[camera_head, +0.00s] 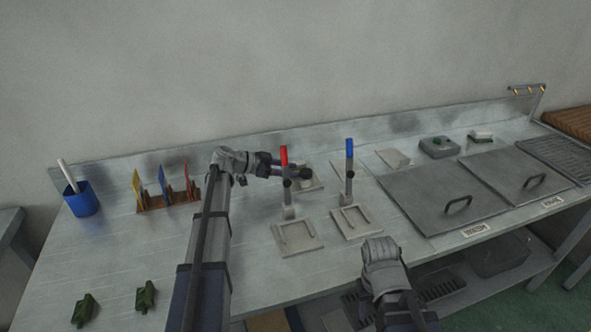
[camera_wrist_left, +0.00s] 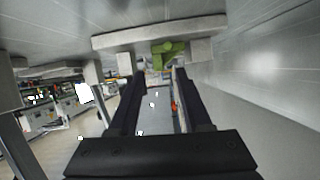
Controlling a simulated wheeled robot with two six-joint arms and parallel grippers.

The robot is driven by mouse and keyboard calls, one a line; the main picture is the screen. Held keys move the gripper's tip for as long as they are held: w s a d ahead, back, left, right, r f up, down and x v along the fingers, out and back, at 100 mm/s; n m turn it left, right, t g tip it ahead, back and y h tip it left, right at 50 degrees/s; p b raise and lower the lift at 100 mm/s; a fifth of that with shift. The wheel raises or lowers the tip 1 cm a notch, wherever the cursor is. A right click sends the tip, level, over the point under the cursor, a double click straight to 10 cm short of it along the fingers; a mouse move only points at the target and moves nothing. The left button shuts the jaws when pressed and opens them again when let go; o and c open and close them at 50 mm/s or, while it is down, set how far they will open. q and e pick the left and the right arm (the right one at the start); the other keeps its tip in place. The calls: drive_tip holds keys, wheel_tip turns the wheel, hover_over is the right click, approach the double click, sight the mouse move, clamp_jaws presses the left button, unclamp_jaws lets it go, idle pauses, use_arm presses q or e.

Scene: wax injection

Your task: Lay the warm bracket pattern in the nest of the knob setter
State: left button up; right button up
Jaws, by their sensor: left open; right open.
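My left gripper (camera_head: 298,172) reaches in from the left and is open, over the back of the bench beside the red-handled lever. In the left wrist view, a green bracket-shaped part (camera_wrist_left: 168,50) shows beyond the open fingertips (camera_wrist_left: 158,74), against a pale block (camera_wrist_left: 110,41); I cannot tell whether it touches the fingers. Two green parts (camera_head: 83,311) (camera_head: 146,296) lie at the front left of the bench. Pale fixtures with a red-handled lever (camera_head: 298,238) and a blue-handled lever (camera_head: 355,222) stand mid-bench. My right gripper (camera_head: 380,255) is at the front, open, its fingertips hidden.
A blue cup (camera_head: 82,203) with a white rod and a wooden rack (camera_head: 168,201) of coloured tools stand at the left. Lidded metal wells (camera_head: 430,203) with handles fill the right. A grey block (camera_head: 438,147) stands behind them. The left bench surface is mostly clear.

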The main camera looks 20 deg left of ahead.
use_arm(q)
drive_tip(key=p+v, duration=0.1)
drive_tip(key=v, duration=0.3)
drive_tip(key=shift+s+a+r, duration=0.1)
drive_tip(key=shift+r, duration=0.1)
drive_tip(key=shift+s+a+r+p, duration=0.15)
drive_tip(key=shift+s+a+p, duration=0.25)
drive_tip(key=shift+a, duration=0.15)
drive_tip(key=shift+r, duration=0.1)
